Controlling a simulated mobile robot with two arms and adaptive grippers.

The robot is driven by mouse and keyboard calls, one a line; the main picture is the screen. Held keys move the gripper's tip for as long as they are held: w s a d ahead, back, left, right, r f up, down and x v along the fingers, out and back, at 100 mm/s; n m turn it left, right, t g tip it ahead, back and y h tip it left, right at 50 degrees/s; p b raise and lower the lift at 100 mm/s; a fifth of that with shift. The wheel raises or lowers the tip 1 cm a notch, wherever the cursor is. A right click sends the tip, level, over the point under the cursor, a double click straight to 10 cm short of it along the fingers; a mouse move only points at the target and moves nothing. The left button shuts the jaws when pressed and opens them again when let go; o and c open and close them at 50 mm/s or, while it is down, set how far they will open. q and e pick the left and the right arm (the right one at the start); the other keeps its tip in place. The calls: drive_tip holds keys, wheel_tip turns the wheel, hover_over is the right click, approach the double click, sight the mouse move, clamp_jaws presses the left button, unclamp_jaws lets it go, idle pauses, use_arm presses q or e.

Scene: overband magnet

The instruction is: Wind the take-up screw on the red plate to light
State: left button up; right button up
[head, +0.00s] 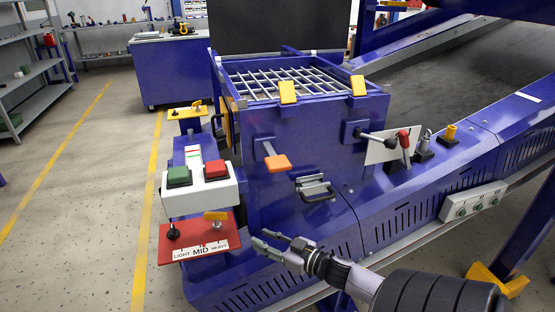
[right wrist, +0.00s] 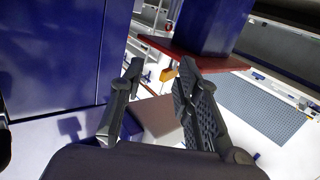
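The red plate (head: 166,252) juts out at the front left of the blue machine, with a strip reading LIGHT, MID, HEAVY. A black round knob (head: 173,232) stands at its left end. A yellow winged handle (head: 215,215) stands near its back right; I cannot tell which is the take-up screw. My right gripper (head: 260,238) is open and empty, to the right of the plate and apart from it. In the right wrist view the open fingers (right wrist: 160,68) point toward a red plate (right wrist: 160,46), with a small yellow part (right wrist: 167,75) beyond them. My left gripper is not in view.
A white box with green and red buttons (head: 200,195) sits just behind the plate. The blue hopper wall, with an orange-ended lever (head: 277,162) and a black handle (head: 315,187), rises behind the gripper. Open floor (head: 100,240) lies to the left.

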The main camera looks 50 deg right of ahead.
drive_tip(key=s+a+f+m+g+h+p, duration=0.1)
drive_tip(key=s+a+f+g+h+p, duration=0.1)
drive_tip(key=f, duration=0.5)
drive_tip(key=s+a+f+m+g+h+p, duration=0.1)
drive_tip(key=s+a+f+g+h+p, duration=0.1)
drive_tip(key=f, duration=0.6)
drive_tip(key=shift+s+a+f+g+p, duration=0.25)
drive_tip(key=shift+s+a+g+p, duration=0.25)
drive_tip(key=shift+s+g+p, duration=1.35)
drive_tip(key=shift+s+t+b, duration=0.4)
drive_tip(key=shift+t+b, duration=0.05)
drive_tip(key=shift+b, duration=0.15)
